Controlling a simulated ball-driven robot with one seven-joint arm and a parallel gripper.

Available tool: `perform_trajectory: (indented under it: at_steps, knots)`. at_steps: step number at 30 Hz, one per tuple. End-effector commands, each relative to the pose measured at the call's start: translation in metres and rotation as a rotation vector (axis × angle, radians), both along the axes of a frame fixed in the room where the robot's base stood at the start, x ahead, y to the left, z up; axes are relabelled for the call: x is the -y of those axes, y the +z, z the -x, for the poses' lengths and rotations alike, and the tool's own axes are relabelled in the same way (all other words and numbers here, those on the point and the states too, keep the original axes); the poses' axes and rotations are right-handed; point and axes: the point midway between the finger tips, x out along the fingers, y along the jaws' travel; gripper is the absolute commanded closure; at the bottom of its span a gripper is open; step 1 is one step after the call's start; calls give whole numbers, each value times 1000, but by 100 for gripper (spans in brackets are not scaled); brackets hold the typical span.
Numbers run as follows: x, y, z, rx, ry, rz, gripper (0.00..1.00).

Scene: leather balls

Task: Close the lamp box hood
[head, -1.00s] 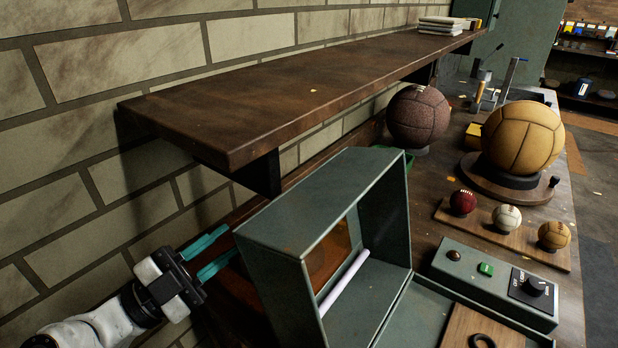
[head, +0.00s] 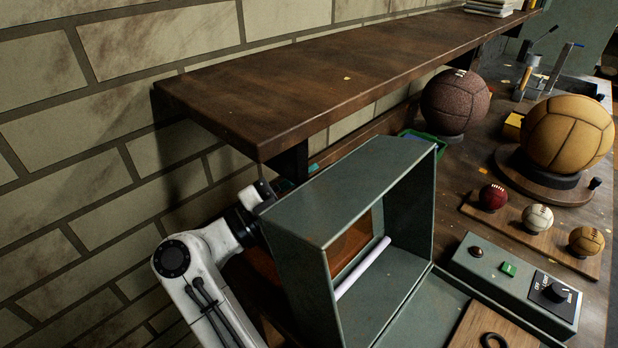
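The lamp box hood (head: 318,188) is a grey-green metal box shell. It stands tilted up and open at the middle of the head view, with a white tube lamp (head: 363,267) and an orange panel showing inside it. The lamp box base (head: 428,312) lies in front of it at the lower right. My gripper is behind the hood, on its left and wall side. Only a small teal bit of a finger (head: 313,168) shows above the hood's top edge. The rest of the fingers is hidden, so I cannot tell whether they touch the hood or are open.
A dark wooden shelf (head: 340,75) hangs on the brick wall just above my wrist and the hood. A control box (head: 513,284) with a knob, three small balls on a board (head: 535,243), a brown ball (head: 455,101) and a large yellow ball (head: 567,135) stand to the right.

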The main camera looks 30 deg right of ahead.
Motion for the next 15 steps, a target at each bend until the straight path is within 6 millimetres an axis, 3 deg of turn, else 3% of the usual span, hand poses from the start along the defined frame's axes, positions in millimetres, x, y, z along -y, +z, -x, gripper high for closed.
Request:
perform_trajectory:
  at_steps: [9, 15]
  knots:
    - [2, 0, 0, 0, 1, 1, 76]
    - [2, 0, 0, -1, 0, 0, 95]
